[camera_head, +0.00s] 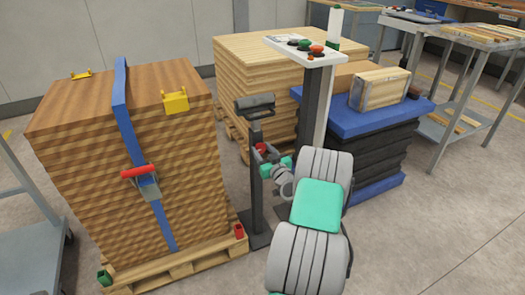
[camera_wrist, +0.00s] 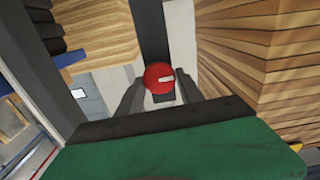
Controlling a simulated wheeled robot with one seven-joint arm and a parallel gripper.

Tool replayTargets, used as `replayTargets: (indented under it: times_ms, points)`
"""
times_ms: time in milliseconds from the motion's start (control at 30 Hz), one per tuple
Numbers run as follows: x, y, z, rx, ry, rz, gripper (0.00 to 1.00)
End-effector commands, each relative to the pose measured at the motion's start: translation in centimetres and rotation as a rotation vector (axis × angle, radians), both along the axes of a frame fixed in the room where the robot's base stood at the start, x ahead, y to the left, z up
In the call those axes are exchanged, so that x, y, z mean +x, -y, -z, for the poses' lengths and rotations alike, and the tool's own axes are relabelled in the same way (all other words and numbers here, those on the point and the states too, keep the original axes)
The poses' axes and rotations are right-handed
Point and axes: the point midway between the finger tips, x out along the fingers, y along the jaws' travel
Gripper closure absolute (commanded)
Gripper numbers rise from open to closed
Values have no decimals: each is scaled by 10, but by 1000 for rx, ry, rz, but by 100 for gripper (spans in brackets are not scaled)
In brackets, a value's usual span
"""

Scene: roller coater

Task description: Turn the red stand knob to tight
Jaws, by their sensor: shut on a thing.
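The red stand knob (camera_wrist: 159,76) is a round red disc with a short white mark, centred in the wrist view. It sits on the dark upright post of the roller stand (camera_head: 256,180), below the stand's dark roller (camera_head: 254,103). In the head view only a bit of the red knob (camera_head: 261,149) shows beside the post. My gripper (camera_wrist: 160,92) is shut on the knob, one grey finger on each side of it. My arm partly hides the gripper in the head view. I cannot read any tight or loose marking.
A strapped stack of brown boards (camera_head: 75,160) on a pallet stands close left of the post. A control pedestal (camera_head: 312,100) stands close right, with a blue-topped black stack (camera_head: 365,150) behind. Bare floor (camera_head: 430,235) lies to the right.

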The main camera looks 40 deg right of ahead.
Motion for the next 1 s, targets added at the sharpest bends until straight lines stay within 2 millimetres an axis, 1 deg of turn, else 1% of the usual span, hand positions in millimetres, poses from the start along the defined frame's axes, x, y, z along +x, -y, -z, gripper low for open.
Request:
replayTargets:
  times_ms: [167,367,1000]
  points:
    - [0,0,0,39,13,0,97]
    - [0,1,-1,145,45,1,97]
    - [-1,4,0,711,210,0,97]
